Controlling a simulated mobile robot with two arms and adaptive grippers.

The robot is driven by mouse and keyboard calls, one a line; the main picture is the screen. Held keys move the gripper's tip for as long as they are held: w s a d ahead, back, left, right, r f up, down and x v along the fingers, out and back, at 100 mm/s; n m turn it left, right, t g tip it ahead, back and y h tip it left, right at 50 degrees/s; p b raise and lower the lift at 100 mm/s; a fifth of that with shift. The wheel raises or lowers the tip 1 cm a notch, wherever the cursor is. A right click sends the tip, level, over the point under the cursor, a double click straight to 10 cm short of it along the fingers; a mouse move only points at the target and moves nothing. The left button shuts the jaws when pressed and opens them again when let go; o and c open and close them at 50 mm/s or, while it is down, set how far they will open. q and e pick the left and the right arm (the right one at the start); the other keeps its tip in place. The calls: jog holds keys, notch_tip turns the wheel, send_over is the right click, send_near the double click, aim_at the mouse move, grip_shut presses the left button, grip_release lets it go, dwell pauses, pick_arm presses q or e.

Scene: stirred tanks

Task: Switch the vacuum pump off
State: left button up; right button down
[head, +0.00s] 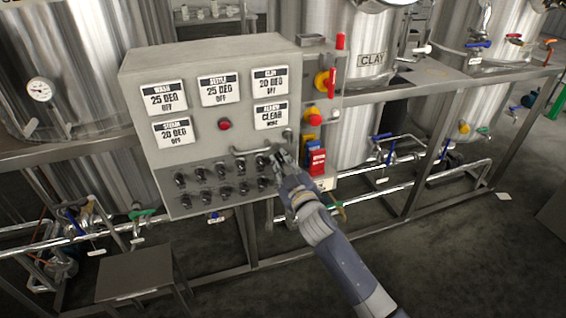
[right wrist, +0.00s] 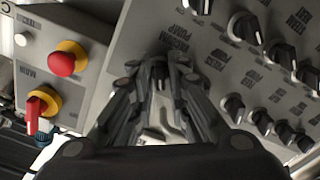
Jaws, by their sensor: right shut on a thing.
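The grey control panel (head: 215,125) carries two rows of black knobs below its display plates. My right gripper (head: 279,157) is at the right end of the upper knob row. In the right wrist view my right gripper (right wrist: 160,80) is shut on a dark knob (right wrist: 159,68), just beside a label that reads vacuum pump. The fingers cover much of this knob, so I cannot tell which way it points. My left gripper is not in view.
Other black knobs (right wrist: 245,28) stand close beside the gripper. A red emergency button (head: 314,114) and a red-and-yellow main switch (head: 325,81) sit on the box at the right. Steel tanks (head: 350,110) and pipes stand behind. A handle bar (head: 252,150) runs above the knobs.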

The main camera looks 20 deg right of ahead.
jog(key=c, duration=1.7)
grip_release()
jog(key=shift+s, duration=0.1)
jog(key=s, duration=1.1)
jog(key=shift+s+d, duration=0.2)
jog(key=shift+s, duration=0.2)
